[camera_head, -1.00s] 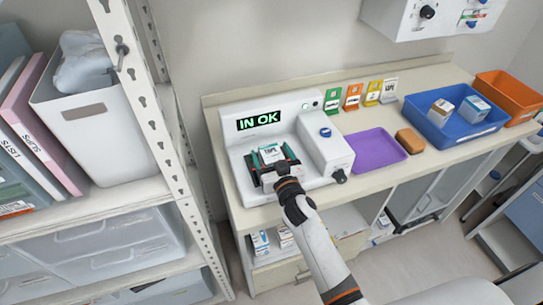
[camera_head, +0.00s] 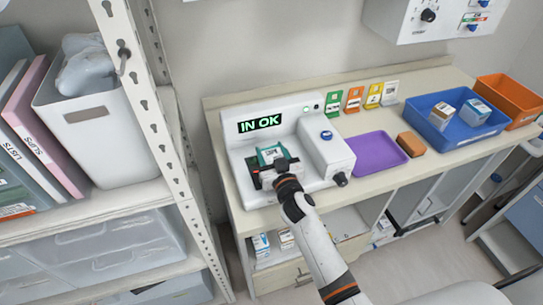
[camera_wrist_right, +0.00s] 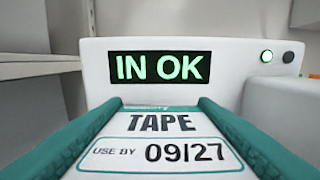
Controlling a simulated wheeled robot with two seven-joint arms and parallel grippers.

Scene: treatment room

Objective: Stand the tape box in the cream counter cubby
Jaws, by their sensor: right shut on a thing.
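The tape box (camera_head: 267,153) is teal with a white label and sits at the white scanner-like machine (camera_head: 240,155) on the cream counter. Its label, reading TAPE, USE BY 09/27, faces the right wrist view (camera_wrist_right: 165,150). My right gripper (camera_head: 272,166) is shut on the box; I cannot tell whether the box touches the machine's tray. The machine's screen (camera_head: 260,123) reads IN OK in green. An open cubby (camera_head: 345,222) shows under the cream counter (camera_head: 375,178), partly hidden by my right arm. My left gripper is out of view.
Small boxes (camera_head: 260,243) stand in the space under the counter. A purple tray (camera_head: 375,153), brown block (camera_head: 411,144), blue bin (camera_head: 455,138) with boxes and orange bin (camera_head: 508,100) line the counter. A metal shelf post (camera_head: 170,130) stands left of the machine.

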